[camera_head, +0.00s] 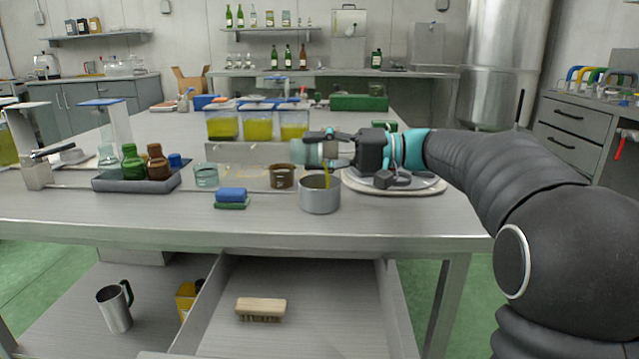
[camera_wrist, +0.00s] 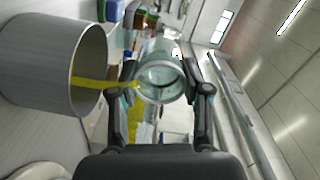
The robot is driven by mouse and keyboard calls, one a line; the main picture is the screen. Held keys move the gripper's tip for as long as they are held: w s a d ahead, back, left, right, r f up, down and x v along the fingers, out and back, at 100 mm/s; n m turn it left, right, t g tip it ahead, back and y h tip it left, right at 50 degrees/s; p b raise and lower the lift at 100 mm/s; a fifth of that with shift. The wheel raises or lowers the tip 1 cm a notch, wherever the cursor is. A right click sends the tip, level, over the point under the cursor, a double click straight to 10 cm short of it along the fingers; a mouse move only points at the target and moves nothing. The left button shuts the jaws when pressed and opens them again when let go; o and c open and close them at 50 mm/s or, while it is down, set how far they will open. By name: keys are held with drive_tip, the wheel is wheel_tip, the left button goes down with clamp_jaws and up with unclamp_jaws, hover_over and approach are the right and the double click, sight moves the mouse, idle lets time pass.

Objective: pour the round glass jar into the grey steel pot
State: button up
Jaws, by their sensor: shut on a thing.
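My gripper (camera_head: 338,148) is shut on the round glass jar (camera_head: 304,152) and holds it tipped on its side above the grey steel pot (camera_head: 319,197). In the wrist view the jar (camera_wrist: 160,76) sits between the two fingers, its open mouth facing the camera. A thin yellow stream runs from the jar's mouth down into the pot, which also shows in the wrist view (camera_wrist: 40,65). The jar and the pot are apart. The pot stands upright on the table; the level inside it is hidden.
Left of the pot stand a brown cup (camera_head: 282,177), a clear glass (camera_head: 206,176) and a blue-and-green sponge (camera_head: 231,197). A grey tray (camera_head: 110,184) holds several small bottles. Tanks of yellow liquid (camera_head: 257,128) stand behind. A round plate (camera_head: 425,187) lies under my gripper's wrist. An open drawer (camera_head: 340,325) holds a brush.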

drive_tip(key=shift+y+b, duration=0.3)
drive_tip(key=shift+b, duration=0.05)
idle(0.4)
